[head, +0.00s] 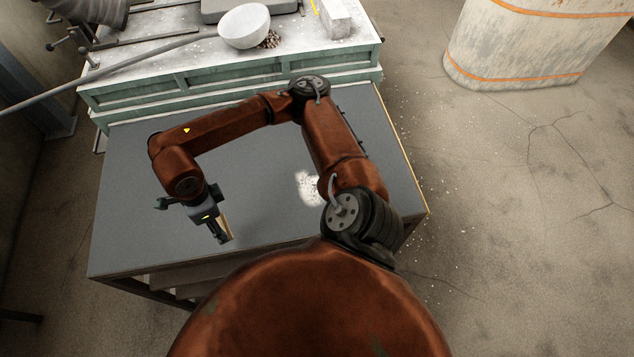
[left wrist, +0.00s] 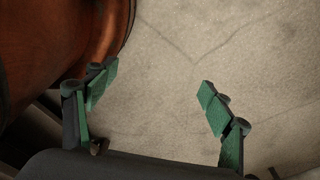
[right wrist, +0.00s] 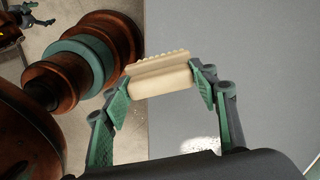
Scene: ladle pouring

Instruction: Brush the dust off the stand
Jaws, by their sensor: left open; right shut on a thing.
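The stand (head: 120,200) is a low table with a flat grey top. A white dust patch (head: 308,188) lies on its right half, partly hidden behind my right arm; it also shows in the right wrist view (right wrist: 200,145). My right gripper (head: 219,234) is over the near part of the top, left of the dust. It is shut on a pale wooden brush (right wrist: 160,76), held crosswise between the fingers. I cannot tell whether the brush touches the top. My left gripper (left wrist: 157,82) is open and empty over bare floor, out of the head view.
A green-sided bench (head: 230,75) stands behind the stand, with a white bowl (head: 245,27) and a pale block (head: 334,18) on it. A pale column with orange bands (head: 540,45) stands at the back right. White specks dot the floor right of the stand.

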